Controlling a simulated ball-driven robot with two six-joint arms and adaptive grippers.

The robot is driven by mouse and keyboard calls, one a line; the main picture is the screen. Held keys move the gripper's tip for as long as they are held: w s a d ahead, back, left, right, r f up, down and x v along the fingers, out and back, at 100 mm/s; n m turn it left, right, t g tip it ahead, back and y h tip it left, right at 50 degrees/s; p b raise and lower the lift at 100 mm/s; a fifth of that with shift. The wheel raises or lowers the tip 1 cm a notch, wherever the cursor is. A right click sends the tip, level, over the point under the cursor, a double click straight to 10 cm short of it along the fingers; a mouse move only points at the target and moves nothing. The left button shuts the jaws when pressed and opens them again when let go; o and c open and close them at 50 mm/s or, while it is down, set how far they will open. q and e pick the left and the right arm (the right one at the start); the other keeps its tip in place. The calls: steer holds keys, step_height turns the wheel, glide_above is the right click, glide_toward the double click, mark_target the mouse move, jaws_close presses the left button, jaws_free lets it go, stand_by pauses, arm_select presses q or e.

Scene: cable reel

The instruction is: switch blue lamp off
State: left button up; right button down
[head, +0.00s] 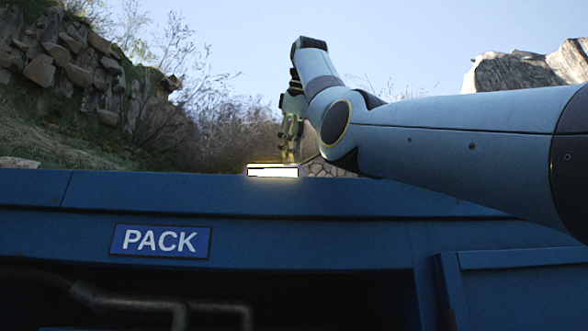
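A bright lit bar (272,172) sits at the top edge of a blue structure, near the middle of the head view. It glows white with a warm yellow halo, so I cannot tell whether it is the blue lamp. My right gripper (290,156) points down just above and behind the bar's right part in the picture. I cannot tell whether it touches anything. Its fingers look close together, but they are small and seen against brush. No held thing shows. My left gripper is out of view.
The blue structure (320,250) fills the lower view and carries a PACK sign (160,241). A dark opening with a pipe (130,300) lies below it. Rocky, brushy slopes stand behind. My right arm crosses from the right.

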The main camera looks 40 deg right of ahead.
steer(key=shift+f+b, duration=0.5)
steer(key=shift+f, duration=0.2)
steer(key=shift+r, duration=0.1)
stand_by(0.4)
steer(key=shift+w+a+r+p, duration=0.1)
steer(key=shift+w+r+p, duration=0.1)
steer(key=shift+r+p, duration=0.3)
steer(key=shift+w+a+r+p, duration=0.15)
steer(key=shift+r+p, duration=0.2)
steer(key=shift+p, duration=0.25)
steer(key=shift+s+d, duration=0.1)
steer(key=shift+s, duration=0.05)
steer(key=shift+r, duration=0.1)
step_height(320, 180, up, 6)
steer(key=p, duration=0.6)
